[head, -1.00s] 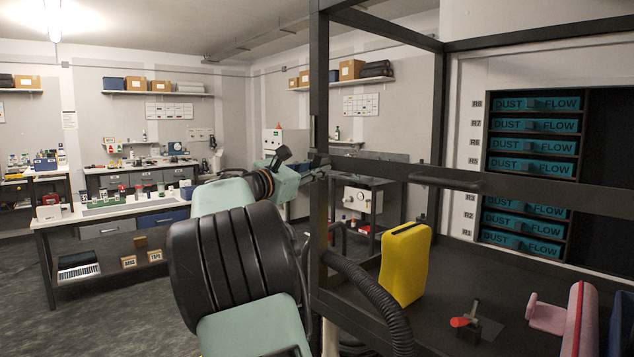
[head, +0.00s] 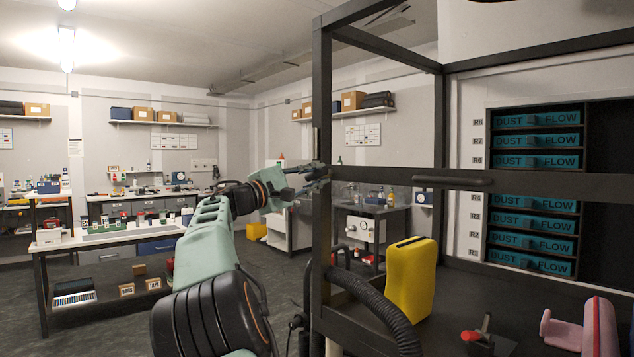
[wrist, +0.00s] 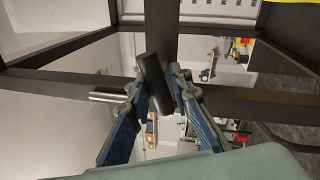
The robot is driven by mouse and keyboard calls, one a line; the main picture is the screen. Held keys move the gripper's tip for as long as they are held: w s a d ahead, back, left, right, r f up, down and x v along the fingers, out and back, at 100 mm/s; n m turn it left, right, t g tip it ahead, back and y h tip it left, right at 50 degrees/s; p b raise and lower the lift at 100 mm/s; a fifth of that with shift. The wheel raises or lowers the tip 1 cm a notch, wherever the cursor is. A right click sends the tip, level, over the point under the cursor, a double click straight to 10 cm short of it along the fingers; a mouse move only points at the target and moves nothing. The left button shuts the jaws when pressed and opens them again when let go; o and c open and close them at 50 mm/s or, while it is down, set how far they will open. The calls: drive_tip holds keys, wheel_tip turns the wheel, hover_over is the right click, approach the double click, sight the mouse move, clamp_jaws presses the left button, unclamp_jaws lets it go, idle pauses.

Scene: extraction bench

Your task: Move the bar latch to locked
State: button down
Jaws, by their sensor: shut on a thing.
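The bar latch shows in the wrist view as a dark, tilted handle (wrist: 155,83) in front of the dark upright post, with a shiny metal rod (wrist: 103,97) sticking out to the left along the crossbar. My gripper (wrist: 160,88) has its blue-padded fingers on both sides of the handle and is shut on it. In the head view my gripper (head: 309,178) reaches the post (head: 321,215) at the crossbar's height. The latch is too small and covered there to make out. I cannot tell from the pictures which position is locked.
The dark crossbar (head: 540,187) with a grip handle (head: 453,181) runs right from the post. Behind it stand a yellow container (head: 406,280), a red-handled clamp (head: 478,338) and a pink object (head: 598,325). A black hose (head: 375,305) hangs near the post.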

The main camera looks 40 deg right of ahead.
drive_tip(key=shift+r+m+g, duration=0.2)
drive_tip(key=shift+m+g, duration=0.3)
drive_tip(key=shift+m, duration=1.3)
drive_tip(key=c, duration=1.7)
unclamp_jaws()
drive_tip(key=shift+c, duration=0.2)
drive_tip(key=w+v, duration=0.1)
drive_tip(key=v, duration=1.1)
drive_tip(key=shift+s, duration=0.4)
